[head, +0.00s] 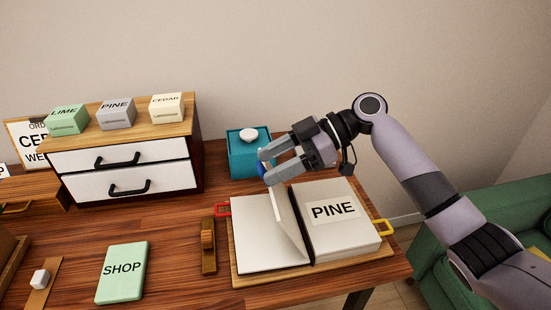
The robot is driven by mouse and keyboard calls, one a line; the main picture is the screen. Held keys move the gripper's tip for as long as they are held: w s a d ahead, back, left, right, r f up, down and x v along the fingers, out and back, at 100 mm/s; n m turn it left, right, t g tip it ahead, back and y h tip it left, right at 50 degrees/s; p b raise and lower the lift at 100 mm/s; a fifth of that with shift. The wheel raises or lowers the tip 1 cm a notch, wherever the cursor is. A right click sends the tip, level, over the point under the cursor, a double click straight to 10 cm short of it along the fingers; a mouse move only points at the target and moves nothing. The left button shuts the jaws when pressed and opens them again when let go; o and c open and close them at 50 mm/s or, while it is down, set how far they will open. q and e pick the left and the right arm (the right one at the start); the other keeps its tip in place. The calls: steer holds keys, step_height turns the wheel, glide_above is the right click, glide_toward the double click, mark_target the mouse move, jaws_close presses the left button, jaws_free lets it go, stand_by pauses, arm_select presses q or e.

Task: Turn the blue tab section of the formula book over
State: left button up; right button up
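The formula book lies open on the desk, with a bare left page (258,245) and a right page (345,232) labelled PINE. A section of pages (287,222) stands up steeply from the spine, tilted to the left over the left page. Its blue tab (262,171) shows at its top, between the fingertips of my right gripper (268,166). The gripper reaches in from the right above the book and looks closed on the tab, though the fingers partly hide the grip. My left gripper is not in view.
A teal box (245,158) stands behind the book. A wooden piece (208,246), a green SHOP book (122,273) and a drawer unit (125,165) are to the left.

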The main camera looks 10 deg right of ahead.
steer(key=shift+d+r, duration=0.1)
steer(key=b+v, duration=0.1)
steer(key=v, duration=0.6)
stand_by(0.4)
